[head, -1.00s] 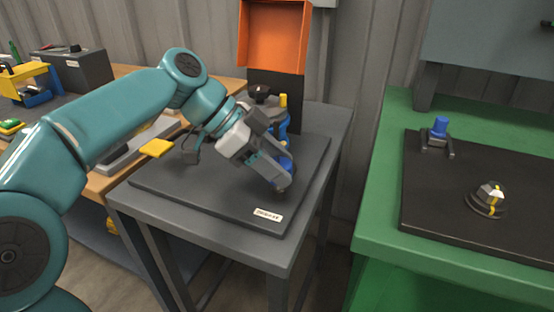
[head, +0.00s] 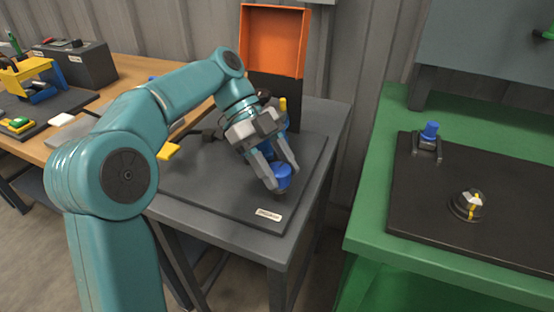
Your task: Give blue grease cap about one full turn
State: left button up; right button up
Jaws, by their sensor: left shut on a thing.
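The blue grease cap (head: 283,177) sits low at the front right of the dark plate (head: 215,190) on the grey table. My left gripper (head: 281,180) reaches down over it from the upper left. Its two fingers are shut on the cap, one on each side. Part of the cap is hidden by the fingers, and what lies beneath it is hard to make out. My right gripper is not in view.
An orange open bin (head: 273,40) stands behind the table. To the right, a green bench (head: 365,220) carries a black mat with a second blue-topped fitting (head: 430,132) and a dome with a yellow stripe (head: 469,203). A wooden bench (head: 60,148) is at left.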

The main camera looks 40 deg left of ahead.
pick_arm(q)
jog(key=shift+f, duration=0.15)
dwell(0.3)
jog(key=o, duration=1.1)
jog(key=shift+d, duration=0.1)
jog(key=shift+c, duration=0.2)
jog(key=p+v, duration=1.6)
jog(key=shift+w+p, duration=0.2)
jog(key=shift+p, duration=0.15)
